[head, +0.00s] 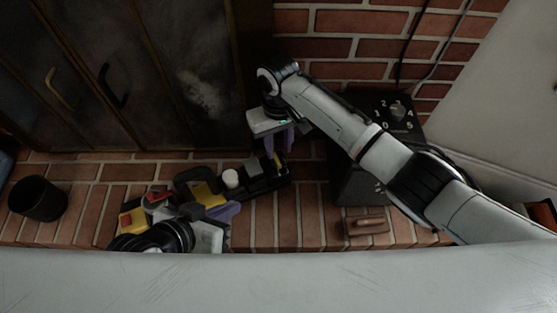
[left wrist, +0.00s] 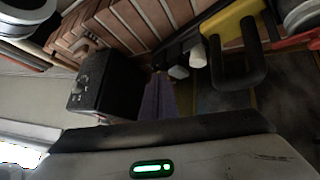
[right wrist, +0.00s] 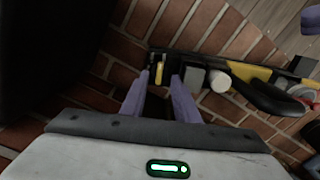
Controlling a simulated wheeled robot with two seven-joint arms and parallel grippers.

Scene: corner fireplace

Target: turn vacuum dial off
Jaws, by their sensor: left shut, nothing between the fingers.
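The dial (head: 397,110) is a light knob ringed by white numbers on a black box (head: 352,182) standing on the brick ledge at the right. The box (left wrist: 118,92) and the dial (left wrist: 81,82) also show in the left wrist view. The dial's exact setting is too small to read. My left gripper (head: 228,212) is shut and empty, low at the left and well apart from the box. My right gripper (head: 280,142) is open, left of the box; its arm passes in front of part of the box. In the right wrist view its two purple fingers (right wrist: 158,88) stand apart.
A yellow and black tool (head: 205,194) with a white cap (head: 230,178) lies on the ledge near both grippers. A brown block (head: 365,226) lies before the box. A black cup (head: 38,199) stands at the far left. Dark cabinet doors (head: 130,75) and a brick wall (head: 345,47) close the back.

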